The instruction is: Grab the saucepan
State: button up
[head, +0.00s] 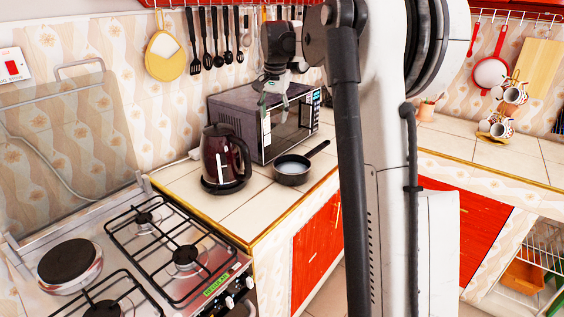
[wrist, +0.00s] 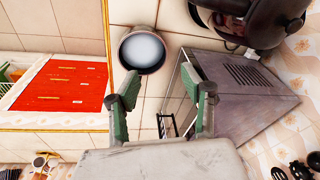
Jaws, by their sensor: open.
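The saucepan (head: 292,178) is small and black with a pale inside. It sits upright on the tiled counter, in front of the microwave and right of the kettle, its handle pointing up and right in the head view. In the wrist view the saucepan (wrist: 142,50) is at the top, beyond the fingertips; its handle does not show clearly there. My gripper (head: 273,103) hangs in front of the microwave, above and behind the saucepan. In the wrist view my gripper (wrist: 162,76) has its two green fingers apart, with nothing between them and not touching the saucepan.
The dark red kettle (head: 224,158) stands close left of the saucepan. The microwave (head: 237,117) stands behind it, close to my gripper. The gas stove (head: 150,260) is at the front left. Bare counter tiles (head: 240,215) lie in front of the kettle.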

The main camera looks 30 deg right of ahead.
jog(key=w+d+f+m+g+p, duration=0.1)
jog(key=w+d+f+m+p, duration=0.3)
jog(key=d, duration=0.7)
jog(key=m+g+b, duration=0.1)
send_over(308, 155)
notch_tip(308, 155, down, 7)
jog(key=shift+y, duration=0.4)
jog(key=f, duration=0.8)
jog(key=shift+w+d+f, duration=0.15)
jog(key=shift+w+f, duration=0.15)
jog(key=shift+s+f+p, duration=0.2)
jog(key=shift+f+p, duration=0.1)
jog(key=shift+f, duration=2.35)
grip_shut()
